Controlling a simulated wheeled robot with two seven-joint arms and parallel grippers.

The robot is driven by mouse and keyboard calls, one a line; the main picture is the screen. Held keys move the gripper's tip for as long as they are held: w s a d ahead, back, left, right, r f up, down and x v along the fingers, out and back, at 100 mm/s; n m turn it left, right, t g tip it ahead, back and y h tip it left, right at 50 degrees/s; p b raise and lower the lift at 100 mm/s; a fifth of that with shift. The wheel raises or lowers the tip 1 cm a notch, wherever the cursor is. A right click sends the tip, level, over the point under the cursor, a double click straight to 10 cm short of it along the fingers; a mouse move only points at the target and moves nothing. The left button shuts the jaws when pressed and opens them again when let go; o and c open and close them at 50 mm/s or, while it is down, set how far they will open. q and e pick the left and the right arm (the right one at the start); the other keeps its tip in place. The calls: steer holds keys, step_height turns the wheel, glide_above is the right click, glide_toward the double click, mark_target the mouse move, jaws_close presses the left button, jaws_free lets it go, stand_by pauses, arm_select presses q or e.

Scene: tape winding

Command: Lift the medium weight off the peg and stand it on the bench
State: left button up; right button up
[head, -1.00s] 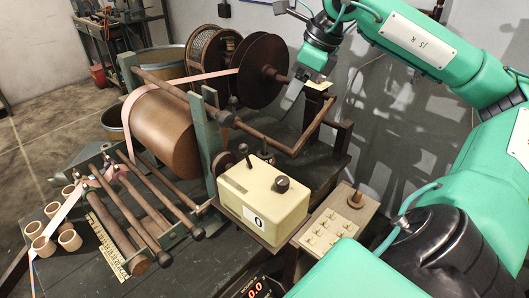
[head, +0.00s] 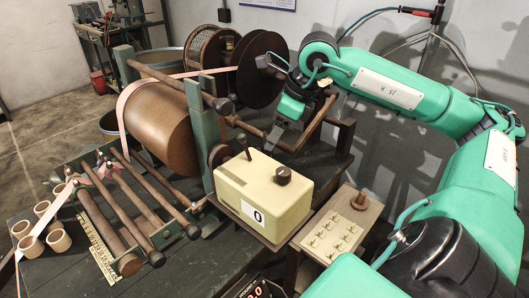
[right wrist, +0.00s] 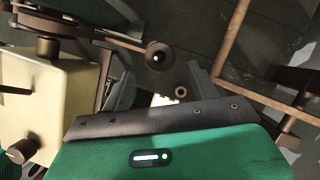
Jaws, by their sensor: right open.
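My right gripper (head: 279,134) is open, with its fingers pointing down just behind the cream control box (head: 262,193). In the right wrist view the fingers (right wrist: 160,88) stand apart with nothing clearly held. Beyond them, roughly between the tips, is a dark round piece (right wrist: 158,57) with a bright centre, at the end of a rod. It may be a weight on its peg, but I cannot tell its size. A smaller ring (right wrist: 180,92) shows near the right finger. The medium weight cannot be surely picked out. My left gripper is out of view.
A dark bench (head: 75,262) carries the winding machine, with a large brown drum (head: 160,130) and dark reels (head: 262,70). A bent rod frame (head: 312,122) stands close to my right gripper. A board with small brass pieces (head: 337,232) is at the front right. Several pale cores (head: 58,240) stand left.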

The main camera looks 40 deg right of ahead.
steer(key=x, duration=0.5)
steer(key=shift+w+a+p, duration=0.1)
steer(key=shift+p, duration=0.3)
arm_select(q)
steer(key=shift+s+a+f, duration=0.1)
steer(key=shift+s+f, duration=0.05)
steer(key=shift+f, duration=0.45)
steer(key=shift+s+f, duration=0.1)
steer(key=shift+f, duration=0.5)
